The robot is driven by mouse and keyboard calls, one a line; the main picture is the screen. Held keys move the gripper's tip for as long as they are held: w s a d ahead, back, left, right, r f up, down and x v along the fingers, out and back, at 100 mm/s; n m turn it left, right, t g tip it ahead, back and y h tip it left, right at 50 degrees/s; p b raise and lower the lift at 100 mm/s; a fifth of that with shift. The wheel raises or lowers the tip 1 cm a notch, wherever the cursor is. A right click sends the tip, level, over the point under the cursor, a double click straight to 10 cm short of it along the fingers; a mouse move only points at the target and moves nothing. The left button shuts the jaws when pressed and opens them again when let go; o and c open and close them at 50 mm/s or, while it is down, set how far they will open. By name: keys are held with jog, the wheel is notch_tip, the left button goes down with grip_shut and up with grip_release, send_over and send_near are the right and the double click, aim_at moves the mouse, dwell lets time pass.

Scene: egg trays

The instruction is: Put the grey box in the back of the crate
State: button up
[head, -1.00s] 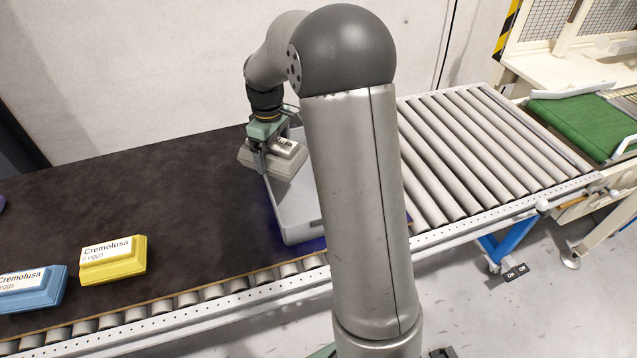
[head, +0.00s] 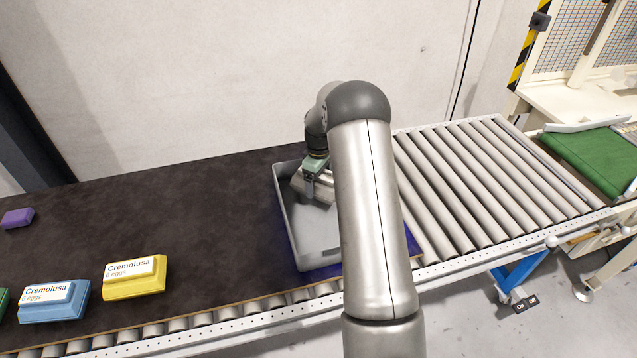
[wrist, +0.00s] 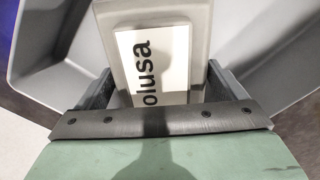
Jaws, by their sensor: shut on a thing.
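My gripper (head: 312,183) is shut on the grey box (head: 325,188), over the back part of the grey crate (head: 287,222). In the wrist view the box (wrist: 190,15) sits between the two dark fingers (wrist: 155,88), with part of its white label reading "olusa". The crate's walls (wrist: 262,45) show on both sides of the box. The box looks tilted in the head view. My arm hides the crate's right side and part of the box. I cannot tell whether the box touches the crate floor.
A yellow egg box (head: 135,287), a blue one (head: 55,312) and a purple one (head: 18,218) stand on the dark belt (head: 190,215) at the left, with a green one (head: 3,300) at the edge. Bare rollers (head: 480,185) lie to the right. A wall stands behind.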

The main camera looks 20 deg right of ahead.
jog(key=shift+f, duration=1.05)
jog(key=shift+f, duration=0.25)
jog(key=o, duration=1)
jog(key=shift+r, duration=0.1)
jog(key=shift+o, duration=0.2)
jog(key=r+b, duration=0.1)
jog(key=r, duration=0.5)
jog(key=r+b, duration=0.1)
jog(key=r, duration=0.5)
jog(key=shift+s+a+r, duration=0.1)
jog(key=shift+a+r, duration=0.1)
jog(key=s+a+r+m, duration=0.1)
jog(key=s+a+r, duration=0.2)
jog(key=s+a, duration=0.3)
jog(key=s+a+r+m, duration=0.2)
jog(key=s+a+r, duration=0.15)
jog(key=s, duration=0.45)
jog(key=s+a+r+m, duration=0.1)
jog(key=s+a+r, duration=0.2)
jog(key=s+a, duration=0.35)
jog(key=s+a+f+m, duration=0.1)
jog(key=s+f+m, duration=0.1)
jog(key=s, duration=1.4)
jog(key=shift+a+f+m+t, duration=0.35)
jog(key=shift+a+m+t, duration=0.05)
jog(key=shift+m, duration=0.1)
